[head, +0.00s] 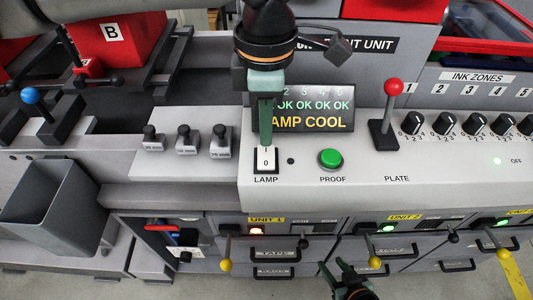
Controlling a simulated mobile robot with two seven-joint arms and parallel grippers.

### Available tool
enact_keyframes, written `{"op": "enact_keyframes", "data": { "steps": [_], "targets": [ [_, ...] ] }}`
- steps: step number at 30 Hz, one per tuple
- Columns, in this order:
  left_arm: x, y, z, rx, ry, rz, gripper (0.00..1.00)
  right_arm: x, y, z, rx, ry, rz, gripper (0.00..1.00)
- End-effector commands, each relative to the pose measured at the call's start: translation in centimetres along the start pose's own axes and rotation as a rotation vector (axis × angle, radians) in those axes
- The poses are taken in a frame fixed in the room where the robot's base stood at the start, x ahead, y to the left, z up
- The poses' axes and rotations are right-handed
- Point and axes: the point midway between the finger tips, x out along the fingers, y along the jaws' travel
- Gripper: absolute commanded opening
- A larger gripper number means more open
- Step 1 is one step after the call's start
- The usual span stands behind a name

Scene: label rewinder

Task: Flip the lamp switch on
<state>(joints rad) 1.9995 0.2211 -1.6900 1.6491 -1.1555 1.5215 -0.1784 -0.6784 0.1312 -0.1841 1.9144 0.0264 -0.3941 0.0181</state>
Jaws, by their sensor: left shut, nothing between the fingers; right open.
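The lamp switch (265,162) is a white rocker in a black frame on the grey console, with a "LAMP" label below it. It carries an upper mark partly by my gripper and a "0" lower down. My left gripper (265,143) is shut and empty, pointing down with its tips at the upper end of the rocker. I cannot tell whether they touch it. The display (320,108) behind reads "…AMP COOL" in yellow under green "OK" marks, its left part hidden by my gripper. My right gripper (336,272) is open and empty at the bottom, in front of the drawers.
A green PROOF button (330,158) and a red-knobbed PLATE lever (385,120) stand right of the switch. Several black ink knobs (445,124) line the right. Yellow-knobbed levers (226,264) stick out below. A grey bin (60,205) is at left.

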Motion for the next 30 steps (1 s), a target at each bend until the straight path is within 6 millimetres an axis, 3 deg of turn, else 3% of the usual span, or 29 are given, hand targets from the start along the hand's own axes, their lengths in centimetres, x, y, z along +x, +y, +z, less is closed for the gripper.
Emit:
{"op": "enact_keyframes", "data": {
  "steps": [30],
  "targets": [
    [1.4,0.0,0.0,0.000,0.000,0.000,0.00,0.9,0.1,1.0,0.000,-0.001,0.000,0.47]
  ]
}}
